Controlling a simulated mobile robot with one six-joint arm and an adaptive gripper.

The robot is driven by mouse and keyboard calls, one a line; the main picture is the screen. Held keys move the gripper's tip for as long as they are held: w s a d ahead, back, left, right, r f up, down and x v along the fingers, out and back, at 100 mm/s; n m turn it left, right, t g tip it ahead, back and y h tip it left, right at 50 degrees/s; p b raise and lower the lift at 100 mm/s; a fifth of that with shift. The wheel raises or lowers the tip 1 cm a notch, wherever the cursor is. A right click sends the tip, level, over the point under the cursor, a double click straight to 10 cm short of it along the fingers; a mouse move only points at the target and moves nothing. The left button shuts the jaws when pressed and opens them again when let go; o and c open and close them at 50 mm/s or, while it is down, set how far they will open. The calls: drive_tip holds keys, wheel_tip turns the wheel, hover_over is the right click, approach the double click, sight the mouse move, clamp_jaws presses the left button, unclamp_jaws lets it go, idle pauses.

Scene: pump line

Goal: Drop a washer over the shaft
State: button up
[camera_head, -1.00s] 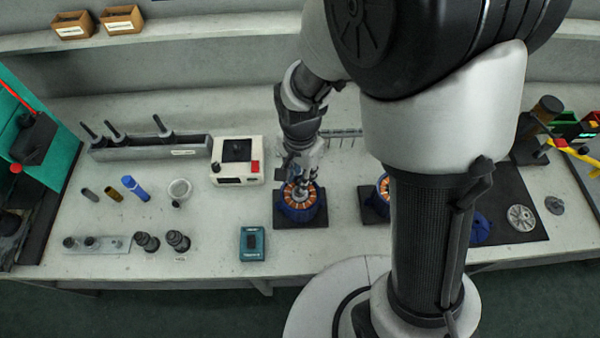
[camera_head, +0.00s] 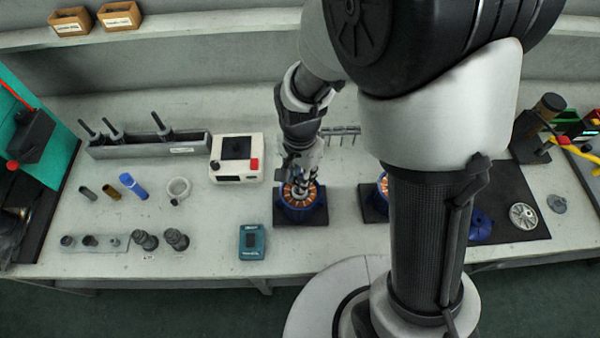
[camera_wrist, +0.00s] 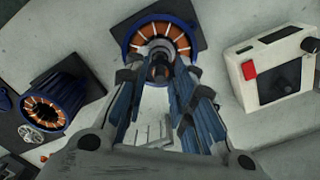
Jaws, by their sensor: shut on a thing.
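My gripper (camera_head: 300,186) points down over the blue motor housing (camera_head: 291,208) with copper windings, which stands on a black pad. In the wrist view my gripper (camera_wrist: 160,80) is shut on a small dark piece, probably the washer; its outline is largely hidden between the fingertips. Beyond the fingertips is the open top of the same housing, its copper winding ring (camera_wrist: 143,38) around a dark centre. The shaft cannot be told apart from the dark parts there. I cannot tell whether the held piece touches it.
A second wound housing (camera_wrist: 57,90) stands on a pad beside this one. A white box with a red button (camera_head: 237,160), a teal box (camera_head: 252,242), a pale ring (camera_head: 179,188) and a rack with upright tools (camera_head: 150,148) lie left. Bench between the items is bare.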

sight(300, 177)
drive_tip(key=shift+f+b, duration=0.3)
drive_tip(key=shift+f, duration=0.15)
drive_tip(key=o, duration=0.7)
drive_tip(key=shift+o, duration=0.4)
drive_tip(key=shift+o, duration=0.9)
wheel_tip(300, 177, up, 5)
drive_tip(key=p, duration=0.4)
drive_tip(key=shift+r, duration=0.1)
